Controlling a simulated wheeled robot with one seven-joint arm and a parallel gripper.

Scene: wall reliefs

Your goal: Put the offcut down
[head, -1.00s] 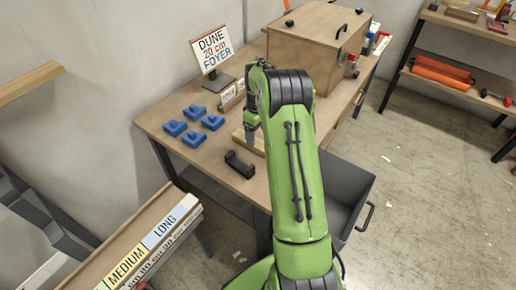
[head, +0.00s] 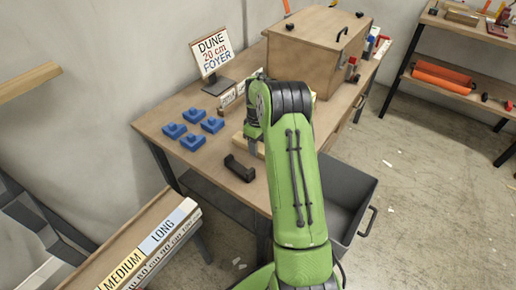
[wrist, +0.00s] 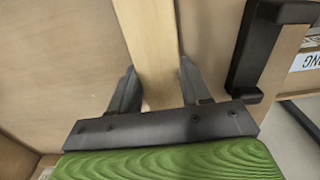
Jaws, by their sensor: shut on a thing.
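The offcut, a pale, straight-edged strip of wood (wrist: 150,45), runs between the two dark fingers of my gripper (wrist: 157,80) in the wrist view. My gripper is shut on it. In the head view my gripper (head: 253,145) is low over the workbench (head: 205,165), partly hidden by my green arm. Pale wood (head: 239,141) shows beside the fingers there. I cannot tell whether the strip touches the bench top.
A black handle-shaped bracket (head: 240,168) lies near the bench's front edge; it also shows in the wrist view (wrist: 268,45). Several blue blocks (head: 192,129) are left of my gripper. A sign (head: 212,54) and wooden box (head: 318,45) stand behind. A grey open drawer (head: 345,195) is at right.

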